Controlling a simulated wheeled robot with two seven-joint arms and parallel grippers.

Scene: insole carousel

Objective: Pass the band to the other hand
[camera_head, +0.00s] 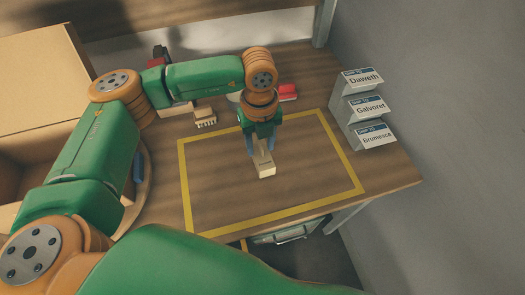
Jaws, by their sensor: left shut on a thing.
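My left gripper (263,148) reaches down over the yellow-taped area of the table. It is shut on a small pale beige, box-like piece (265,168), with a finger on each side of its upper end. I cannot tell from its shape whether this piece is the band, and no other band shows clearly. I cannot tell whether its lower end touches the table. My right gripper is not in view.
The wooden table (400,184) has a yellow tape outline (348,155), mostly bare inside. Labelled stands (366,105) are at the right. A red item (287,92) and a small brush-like item (205,117) lie behind. A cardboard box (35,75) is at the left.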

